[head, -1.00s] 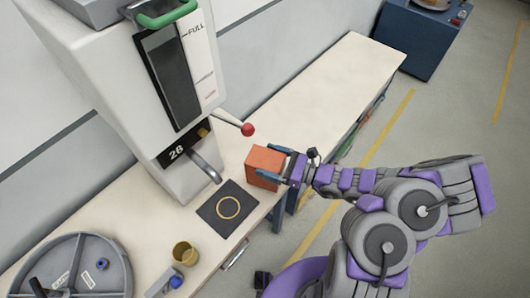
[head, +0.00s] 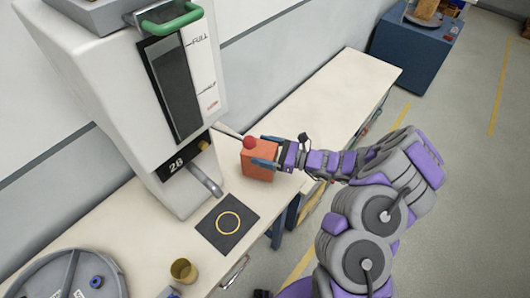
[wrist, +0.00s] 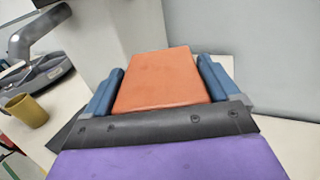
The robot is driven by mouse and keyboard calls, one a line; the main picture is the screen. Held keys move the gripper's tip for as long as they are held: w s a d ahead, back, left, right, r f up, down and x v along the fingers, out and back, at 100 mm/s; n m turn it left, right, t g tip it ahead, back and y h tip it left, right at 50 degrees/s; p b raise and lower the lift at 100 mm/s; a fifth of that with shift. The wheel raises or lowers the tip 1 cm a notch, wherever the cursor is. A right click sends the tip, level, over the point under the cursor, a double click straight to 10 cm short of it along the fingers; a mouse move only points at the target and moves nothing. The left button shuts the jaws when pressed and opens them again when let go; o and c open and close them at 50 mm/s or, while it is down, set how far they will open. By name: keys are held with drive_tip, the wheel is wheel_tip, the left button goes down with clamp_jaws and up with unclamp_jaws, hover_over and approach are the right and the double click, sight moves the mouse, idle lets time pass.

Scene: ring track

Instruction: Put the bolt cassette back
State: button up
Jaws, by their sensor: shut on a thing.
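The orange box-shaped cassette (head: 257,165) is held at the end of my arm, beside the white machine marked 26 (head: 150,110). My gripper (head: 264,155) is shut on it, with one blue finger along each side. In the wrist view the cassette (wrist: 165,78) sits between the blue fingers (wrist: 162,88). The red lever knob (head: 249,142) overlaps the cassette's top in the head view; I cannot tell whether they touch. I cannot tell whether the cassette rests on the bench. The machine has a dark window, a FULL mark and a green handle (head: 172,20).
A black pad with a yellow ring (head: 228,222) lies below the machine's spout (head: 208,182). A brass-coloured cup (head: 183,270) and a grey round tray (head: 62,285) stand at lower left. The bench (head: 335,95) is clear toward the back right. A blue cabinet (head: 413,45) stands beyond it.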

drive_tip(key=shift+w+d+f, duration=0.2)
drive_tip(key=shift+w, duration=0.45)
drive_tip(key=shift+w+d+r, duration=0.15)
drive_tip(key=shift+w+d, duration=0.35)
drive_tip(key=shift+w, duration=0.1)
drive_tip(key=f, duration=0.2)
drive_tip(key=f+b, duration=0.1)
drive_tip(key=shift+a+f, duration=0.4)
drive_tip(key=shift+r, duration=0.1)
drive_tip(key=o, duration=1.2)
drive_tip(key=shift+o, duration=0.9)
drive_tip(key=shift+d, duration=0.15)
drive_tip(key=shift+d, duration=0.15)
